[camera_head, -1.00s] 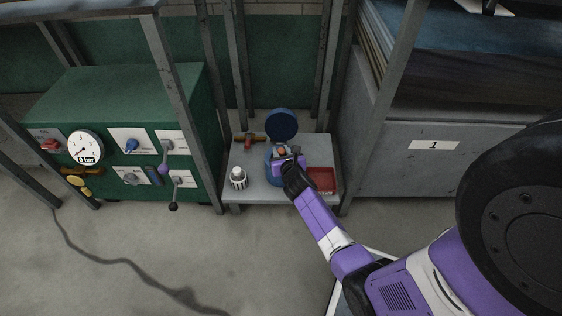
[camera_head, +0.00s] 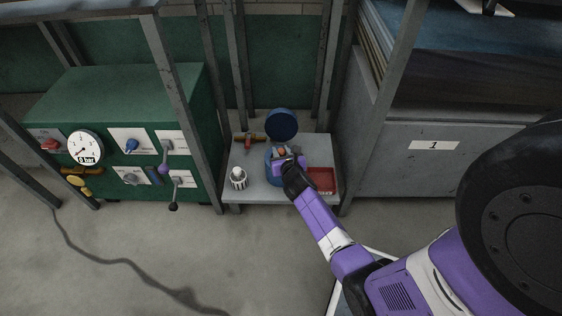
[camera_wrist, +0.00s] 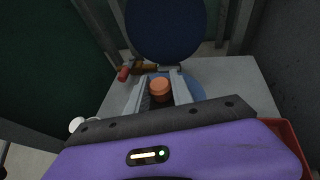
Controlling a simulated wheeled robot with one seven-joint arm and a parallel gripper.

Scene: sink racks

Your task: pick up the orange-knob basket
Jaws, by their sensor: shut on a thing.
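The orange knob (camera_wrist: 160,88) of the basket shows between the two fingers of my gripper (camera_wrist: 160,92) in the wrist view. My gripper (camera_head: 287,156) is shut on the knob, over a round blue container (camera_head: 270,168) on the grey bench. The container's blue lid (camera_head: 281,124) stands open behind it; the lid also shows at the top of the wrist view (camera_wrist: 166,30). The rest of the basket is hidden by the fingers and the container. I cannot tell whether the basket has lifted.
On the bench (camera_head: 243,196) are a white bottle-like item (camera_head: 238,178) at left, a brass fitting with a red part (camera_head: 249,138) behind, and a red tray (camera_head: 321,180) at right. Metal posts (camera_head: 187,110) and a grey cabinet (camera_head: 430,170) flank the bench.

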